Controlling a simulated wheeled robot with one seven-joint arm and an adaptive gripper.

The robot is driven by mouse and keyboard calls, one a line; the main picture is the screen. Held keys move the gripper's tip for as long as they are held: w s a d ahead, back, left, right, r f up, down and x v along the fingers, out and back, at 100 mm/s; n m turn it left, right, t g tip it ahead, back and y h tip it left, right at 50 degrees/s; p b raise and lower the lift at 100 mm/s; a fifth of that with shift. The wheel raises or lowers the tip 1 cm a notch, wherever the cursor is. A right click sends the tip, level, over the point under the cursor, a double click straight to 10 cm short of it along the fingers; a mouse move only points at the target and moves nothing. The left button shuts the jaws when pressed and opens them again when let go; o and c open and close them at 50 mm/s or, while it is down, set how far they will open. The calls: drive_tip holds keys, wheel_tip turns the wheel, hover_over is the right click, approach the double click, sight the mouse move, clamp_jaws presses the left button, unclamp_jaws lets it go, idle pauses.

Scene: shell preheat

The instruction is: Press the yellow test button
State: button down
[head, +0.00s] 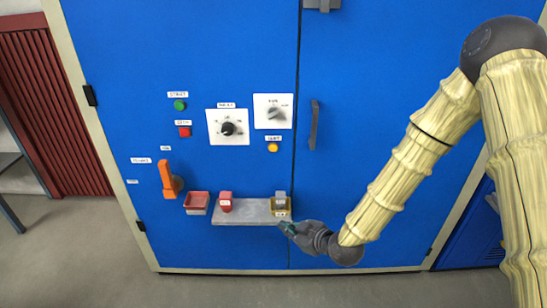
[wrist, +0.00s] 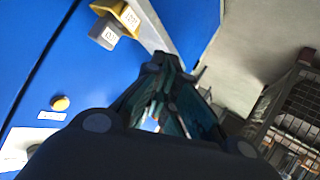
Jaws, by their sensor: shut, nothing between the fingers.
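The yellow test button (head: 273,147) is a small round button on the blue cabinet front, just under a small white label and below the right-hand dial. It also shows in the wrist view (wrist: 60,103), left of my fingers. My gripper (head: 284,228) is shut and empty. It is low in front of the cabinet, near the right end of the grey shelf, below the button and apart from it. In the wrist view the closed fingertips (wrist: 163,62) point past the shelf's edge.
The grey shelf (head: 245,219) holds a red block (head: 225,201) and a grey block (head: 281,197) in a yellow holder (head: 281,211). A red tray (head: 197,199), orange lever (head: 167,180), green button (head: 180,105), red button (head: 184,131) and black door handle (head: 314,125) surround the panel.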

sight(273, 148)
drive_tip(key=w+a+r+n+t+y+b, duration=0.1)
drive_tip(key=w+a+r+n+y, duration=0.1)
drive_tip(key=r, duration=0.6)
drive_tip(key=w+a+r+n+t+y+b, duration=0.1)
drive_tip(key=w+a+r+n+y+b, duration=0.1)
drive_tip(key=w+r+n, duration=0.2)
wheel_tip(273, 148, up, 4)
drive_tip(key=shift+w+a+r+n+t, duration=0.1)
drive_tip(key=shift+w+a+n+t, duration=0.25)
drive_tip(key=shift+w, duration=0.8)
drive_tip(key=shift+w, duration=0.1)
drive_tip(key=w, duration=0.8)
drive_tip(key=shift+w, duration=0.3)
drive_tip(key=shift+w, duration=0.2)
drive_tip(key=shift+w, duration=0.2)
